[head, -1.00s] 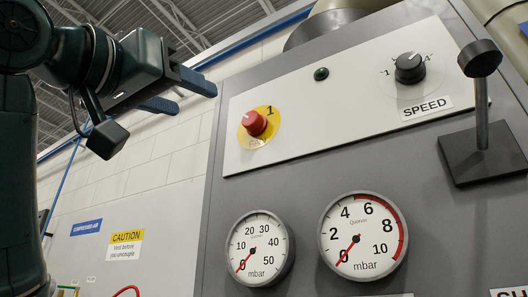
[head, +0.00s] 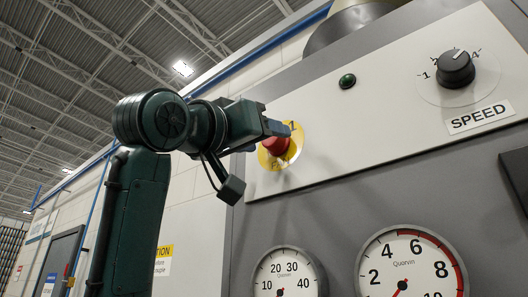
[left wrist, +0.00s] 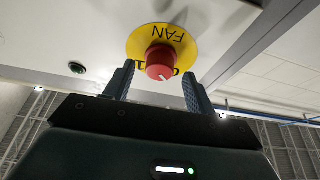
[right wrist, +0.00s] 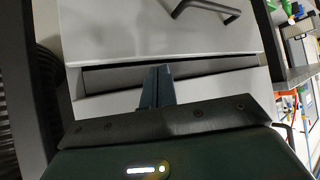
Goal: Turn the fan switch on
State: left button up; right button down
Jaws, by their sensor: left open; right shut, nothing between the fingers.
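The fan switch is a red knob (head: 275,146) with a white mark, on a yellow disc (head: 290,157) on the light panel. In the left wrist view the red knob (left wrist: 160,62) sits between and just beyond my open fingers, with the disc (left wrist: 140,42) reading FAN behind it. My left gripper (head: 285,130) is at the knob in the head view and partly covers the disc. I cannot tell whether a finger touches the knob. My right gripper (right wrist: 158,85) is shut and empty, in front of a grey surface, and shows only in its wrist view.
A green button (head: 347,81) and the black SPEED knob (head: 456,69) are on the same panel. Two round gauges, the smaller (head: 288,275) and the larger (head: 410,268), sit below. In the right wrist view a dark handle (right wrist: 206,10) is above my gripper.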

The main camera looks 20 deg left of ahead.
pick_arm(q)
jog(key=shift+w+d+r, duration=0.2)
jog(key=shift+w, duration=0.4)
jog(key=c, duration=1)
